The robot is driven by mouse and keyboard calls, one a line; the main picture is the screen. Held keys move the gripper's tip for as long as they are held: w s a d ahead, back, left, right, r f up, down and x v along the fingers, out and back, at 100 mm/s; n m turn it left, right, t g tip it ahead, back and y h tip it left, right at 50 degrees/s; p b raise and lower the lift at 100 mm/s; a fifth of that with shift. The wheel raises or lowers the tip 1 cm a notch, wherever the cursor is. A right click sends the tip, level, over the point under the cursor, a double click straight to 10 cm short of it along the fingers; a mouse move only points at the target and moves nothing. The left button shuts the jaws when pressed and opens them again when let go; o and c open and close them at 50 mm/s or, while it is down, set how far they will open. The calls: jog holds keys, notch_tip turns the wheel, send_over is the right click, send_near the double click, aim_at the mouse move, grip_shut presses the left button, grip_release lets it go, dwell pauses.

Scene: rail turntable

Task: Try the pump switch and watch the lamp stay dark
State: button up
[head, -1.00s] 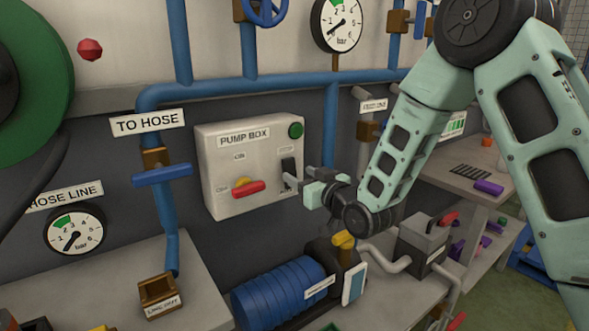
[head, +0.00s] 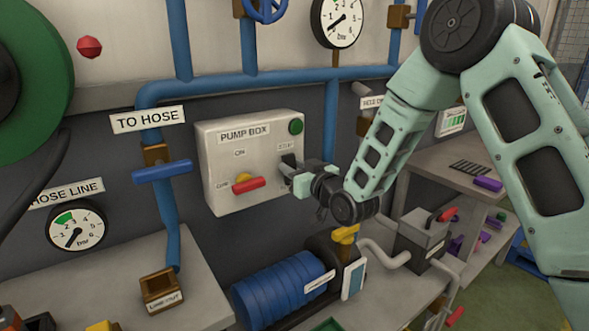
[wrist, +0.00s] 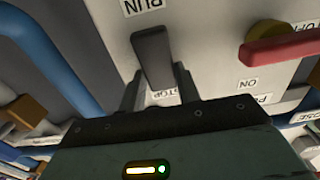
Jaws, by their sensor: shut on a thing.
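The grey pump box (head: 225,160) is on the wall in the head view. Its black pump switch (head: 287,159) is at the right side of the front, mostly hidden by my gripper (head: 290,172). In the wrist view the switch lever (wrist: 152,52) stands between the two fingers of my gripper (wrist: 158,82), which is shut on it. A RUN label (wrist: 142,6) and a STOP label (wrist: 163,95) lie at opposite ends of the lever. The round green lamp (head: 296,127) at the box's top right looks dull, with no glow.
A red handle (head: 249,184) on a yellow hub sits left of the switch, by ON and OFF labels. Blue pipes (head: 329,125) run above and right of the box. A blue pump motor (head: 280,292) stands below. A blue valve handle (head: 162,171) is to the left.

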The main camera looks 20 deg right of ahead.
jog(key=t+b, duration=0.2)
jog(key=b, duration=0.4)
jog(key=f+t+y+b, duration=0.1)
jog(key=b, duration=0.6)
jog(key=shift+s+f+t, duration=0.15)
jog(key=shift+f+t, duration=0.15)
jog(key=shift+t, duration=0.1)
jog(key=shift+r+b, duration=0.15)
jog(key=shift+b, duration=0.7)
jog(key=shift+r, duration=0.1)
jog(key=o, duration=1)
